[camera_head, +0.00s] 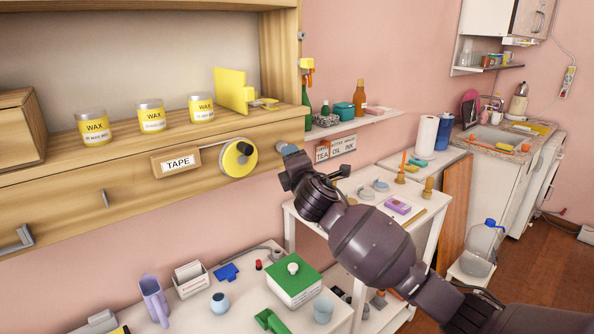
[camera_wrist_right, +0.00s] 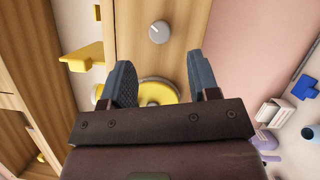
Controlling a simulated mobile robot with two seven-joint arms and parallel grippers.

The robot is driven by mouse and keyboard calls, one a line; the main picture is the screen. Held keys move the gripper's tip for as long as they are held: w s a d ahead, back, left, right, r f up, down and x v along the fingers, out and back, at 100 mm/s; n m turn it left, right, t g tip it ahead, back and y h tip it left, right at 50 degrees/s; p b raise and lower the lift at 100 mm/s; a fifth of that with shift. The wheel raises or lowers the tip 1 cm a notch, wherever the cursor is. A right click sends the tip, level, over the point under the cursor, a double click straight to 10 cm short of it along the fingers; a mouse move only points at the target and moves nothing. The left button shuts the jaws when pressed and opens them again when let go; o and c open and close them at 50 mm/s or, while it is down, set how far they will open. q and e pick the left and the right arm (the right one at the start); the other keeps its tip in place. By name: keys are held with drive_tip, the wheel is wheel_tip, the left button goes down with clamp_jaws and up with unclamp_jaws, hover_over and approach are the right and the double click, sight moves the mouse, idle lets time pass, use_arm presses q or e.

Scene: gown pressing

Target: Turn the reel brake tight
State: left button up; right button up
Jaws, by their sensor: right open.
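The yellow tape reel (camera_head: 239,157) is mounted on the front of the wooden shelf, right of the TAPE label (camera_head: 177,162). In the right wrist view the reel (camera_wrist_right: 158,90) shows partly between my fingers, its lower part hidden by the gripper body. A round grey knob (camera_wrist_right: 159,32) with a light pointer mark sits on the wooden panel beyond the fingertips. My right gripper (camera_head: 287,163) is just right of the reel in the head view; the wrist view shows its two fingers (camera_wrist_right: 160,64) apart, with no object gripped. My left gripper is not in view.
Several wax tins (camera_head: 151,115) and a yellow plate (camera_head: 231,90) stand on the shelf above. Below are a green-topped box (camera_head: 294,285) and a purple jug (camera_head: 154,300) on a white table. A white side table with small items lies behind my right arm.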

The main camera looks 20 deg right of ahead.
drive_tip(key=shift+s+a+f, duration=0.1)
drive_tip(key=shift+s+f, duration=0.05)
drive_tip(key=shift+s, duration=1.7)
drive_tip(key=s+a+f+m+g+y, duration=0.1)
drive_tip(key=s+f+m+y, duration=0.1)
drive_tip(key=s+f+m, duration=0.5)
drive_tip(key=s+f+m+g+y, duration=0.1)
drive_tip(key=s+f+m+y, duration=0.1)
drive_tip(key=s+f+m, duration=0.5)
drive_tip(key=s+d+f+m+g+h, duration=0.1)
drive_tip(key=s+d+f+m+g, duration=0.1)
drive_tip(key=s+f, duration=0.9)
drive_tip(key=s+d+f+m+g+h, duration=0.2)
drive_tip(key=s+d+f+m+g, duration=0.1)
drive_tip(key=s+f, duration=0.9)
drive_tip(key=shift+d+f+m, duration=0.3)
drive_tip(key=shift+d+f, duration=0.2)
drive_tip(key=shift+d, duration=0.1)
drive_tip(key=shift+o, duration=0.2)
